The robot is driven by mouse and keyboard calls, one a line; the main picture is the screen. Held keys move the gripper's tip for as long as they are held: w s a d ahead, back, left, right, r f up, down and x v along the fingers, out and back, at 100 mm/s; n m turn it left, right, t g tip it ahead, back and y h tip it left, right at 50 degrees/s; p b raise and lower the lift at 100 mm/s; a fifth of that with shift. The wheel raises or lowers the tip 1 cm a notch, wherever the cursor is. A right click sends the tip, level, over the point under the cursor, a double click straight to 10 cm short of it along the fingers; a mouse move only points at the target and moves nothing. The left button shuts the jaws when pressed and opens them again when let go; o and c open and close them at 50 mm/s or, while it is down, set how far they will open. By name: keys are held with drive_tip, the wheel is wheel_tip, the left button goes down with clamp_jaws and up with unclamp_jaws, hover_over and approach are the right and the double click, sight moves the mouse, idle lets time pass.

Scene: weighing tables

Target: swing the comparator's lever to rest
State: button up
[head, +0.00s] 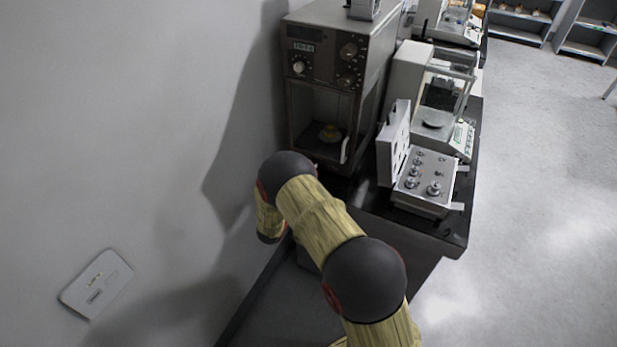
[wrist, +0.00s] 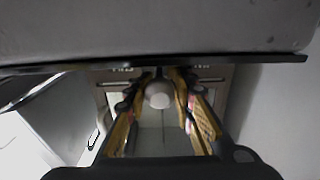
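The comparator (head: 327,41) is the tall grey-brown cabinet on the dark table, with knobs on its upper panel and a glazed chamber below. In the wrist view, a pale round knob (wrist: 158,95), possibly the end of the lever, shows between the two yellow fingers of my gripper (wrist: 161,76). The fingers stand apart on either side of it; firm contact does not show. In the head view my gripper is hidden by my arm, which reaches to the front of the comparator. The lever's shaft is not clear.
Balances (head: 433,125) stand behind. The wall (head: 130,120) is close on the left. Open floor (head: 540,200) lies to the right.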

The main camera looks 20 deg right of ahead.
drive_tip(key=o, duration=0.4)
drive_tip(key=shift+f, duration=0.1)
drive_tip(key=v, duration=1.2)
